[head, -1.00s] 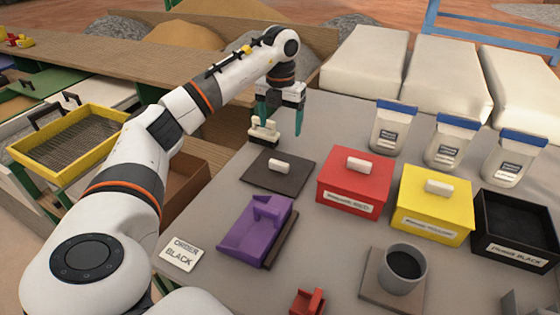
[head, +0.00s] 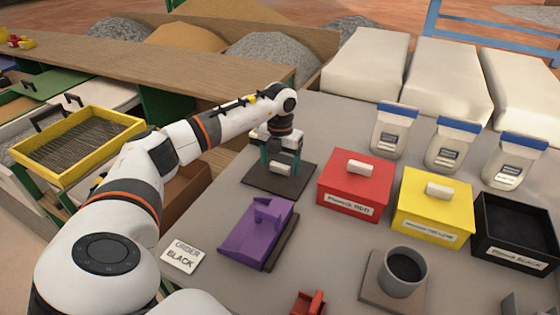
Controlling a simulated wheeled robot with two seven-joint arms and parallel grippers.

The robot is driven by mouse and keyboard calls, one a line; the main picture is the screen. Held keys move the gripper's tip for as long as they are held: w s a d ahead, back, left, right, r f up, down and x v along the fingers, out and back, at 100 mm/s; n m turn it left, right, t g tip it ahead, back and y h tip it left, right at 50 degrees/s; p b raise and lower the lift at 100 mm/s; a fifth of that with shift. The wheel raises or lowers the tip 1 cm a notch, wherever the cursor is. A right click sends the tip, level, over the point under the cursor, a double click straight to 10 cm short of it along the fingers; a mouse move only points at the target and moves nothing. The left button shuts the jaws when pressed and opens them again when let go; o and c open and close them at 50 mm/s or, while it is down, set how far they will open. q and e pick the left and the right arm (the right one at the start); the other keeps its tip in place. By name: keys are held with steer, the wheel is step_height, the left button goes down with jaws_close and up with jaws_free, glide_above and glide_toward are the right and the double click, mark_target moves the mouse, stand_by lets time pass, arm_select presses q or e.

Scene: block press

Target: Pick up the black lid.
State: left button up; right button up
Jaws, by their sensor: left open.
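The black lid (head: 291,186) is a flat dark square with a white handle (head: 280,169). It lies on the grey table, left of the red box. My left gripper (head: 280,168) points down right over the lid, with its teal fingers open at either side of the handle. I cannot tell whether the fingers touch the handle. The open black box (head: 515,230) stands at the right with no lid on it. My right gripper is not in view.
A red box (head: 353,198) and a yellow box (head: 433,219), both lidded, stand right of the lid. A purple scoop (head: 255,232), an "ORDER BLACK" card (head: 181,255) and a grey cup (head: 403,272) are nearer. Several blue-capped jars (head: 395,130) and white sacks (head: 364,62) stand behind.

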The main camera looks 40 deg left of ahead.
arm_select(q)
steer(key=c, duration=1.1)
steer(key=shift+r, duration=0.15)
